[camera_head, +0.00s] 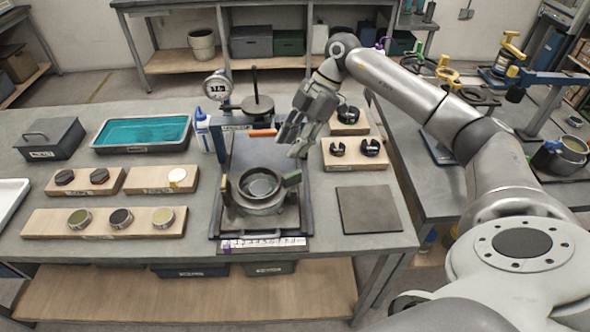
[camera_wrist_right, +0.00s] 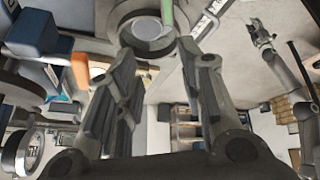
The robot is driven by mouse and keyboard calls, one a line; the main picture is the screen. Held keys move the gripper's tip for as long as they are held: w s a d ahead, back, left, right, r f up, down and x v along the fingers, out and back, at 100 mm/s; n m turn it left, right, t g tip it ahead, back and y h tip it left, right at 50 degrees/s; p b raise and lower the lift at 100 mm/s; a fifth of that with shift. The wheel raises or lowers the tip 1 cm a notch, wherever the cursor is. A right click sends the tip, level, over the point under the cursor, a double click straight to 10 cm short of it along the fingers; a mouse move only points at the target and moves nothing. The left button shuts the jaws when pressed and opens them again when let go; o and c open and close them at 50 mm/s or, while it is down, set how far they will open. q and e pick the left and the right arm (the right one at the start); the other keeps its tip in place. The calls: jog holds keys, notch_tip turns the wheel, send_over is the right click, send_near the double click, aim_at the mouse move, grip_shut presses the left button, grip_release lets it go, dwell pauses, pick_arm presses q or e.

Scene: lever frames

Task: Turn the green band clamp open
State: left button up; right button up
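The green band clamp's lever (camera_head: 291,180) sticks out at the right of a grey metal ring (camera_head: 262,192) on the fixture plate. The lever (camera_wrist_right: 167,12) and ring (camera_wrist_right: 148,28) also show at the top of the right wrist view. My right gripper (camera_head: 292,148) is above and behind the lever, apart from it. Its two fingers (camera_wrist_right: 167,62) are spread with nothing between them; the lever lies beyond the fingertips. A small grey arm with a gripper (camera_wrist_right: 262,36), likely my left one, shows at the upper right of the wrist view; its finger state is unclear.
Wooden blocks with black clips (camera_head: 355,160) lie to the right. A dark flat plate (camera_head: 367,210) lies at front right. A ruler strip (camera_head: 262,244) lies in front.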

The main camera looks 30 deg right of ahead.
aim_at(294, 173)
jog(key=shift+m+g+h, duration=0.3)
jog(key=shift+m+h, duration=0.2)
jog(key=shift+h, duration=0.1)
jog(key=f+p, duration=0.1)
jog(key=f, duration=0.2)
jog(key=f+p, duration=0.1)
jog(key=f, duration=0.2)
jog(key=f+p, duration=0.1)
jog(key=f, duration=0.2)
jog(key=shift+s+a+f, duration=0.15)
jog(key=shift+s+f, duration=0.1)
jog(key=shift+s, duration=0.15)
jog(key=shift+c, duration=0.2)
grip_shut()
